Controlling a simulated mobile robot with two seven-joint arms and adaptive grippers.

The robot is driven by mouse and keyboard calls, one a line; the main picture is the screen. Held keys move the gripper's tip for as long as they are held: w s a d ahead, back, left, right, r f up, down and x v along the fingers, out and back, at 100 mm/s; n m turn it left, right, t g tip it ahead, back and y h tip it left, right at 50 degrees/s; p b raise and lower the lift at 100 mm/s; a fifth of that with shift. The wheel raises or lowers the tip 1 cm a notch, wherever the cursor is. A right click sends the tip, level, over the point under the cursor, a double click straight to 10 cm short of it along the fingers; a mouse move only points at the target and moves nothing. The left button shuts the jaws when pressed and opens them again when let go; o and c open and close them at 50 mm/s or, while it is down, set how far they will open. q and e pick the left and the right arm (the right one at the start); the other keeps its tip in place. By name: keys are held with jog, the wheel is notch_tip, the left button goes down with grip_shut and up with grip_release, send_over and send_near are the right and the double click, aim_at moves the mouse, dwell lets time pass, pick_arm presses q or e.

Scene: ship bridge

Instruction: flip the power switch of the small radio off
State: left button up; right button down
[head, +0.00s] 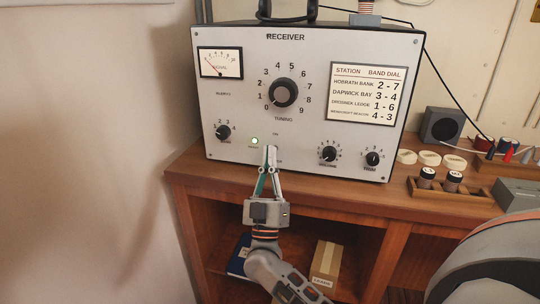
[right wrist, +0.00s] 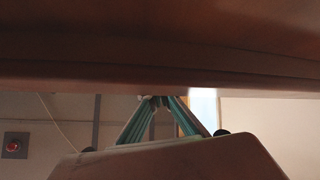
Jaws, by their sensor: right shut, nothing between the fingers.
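The radio is a grey box marked RECEIVER (head: 300,55), standing on a wooden cabinet in the head view. A green lamp (head: 254,141) glows low on its front, left of the ON label (head: 276,134). My right gripper (head: 269,150) is shut and empty, its fingertips at the lower front of the radio, just below that label. The tips cover the place below the label, so I cannot see the power switch or its position. In the right wrist view the closed fingers (right wrist: 162,100) meet near a brown edge. My left gripper is not in view.
The front carries a tuning knob (head: 283,93), a left knob (head: 223,132), a volume knob (head: 328,154) and a tone knob (head: 372,158). A speaker (head: 443,125), pale round pieces (head: 429,158) and a wooden tray (head: 452,194) stand to the right. Below, the cabinet shelf holds a small box (head: 326,262).

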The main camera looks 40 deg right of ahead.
jog(key=shift+f, duration=0.45)
jog(key=shift+d+f+p, duration=0.2)
jog(key=shift+f+p, duration=0.1)
dwell(0.3)
jog(key=shift+a+f, duration=0.1)
jog(key=v, duration=1.1)
jog(key=shift+s+a+f, duration=0.15)
jog(key=shift+f, duration=0.15)
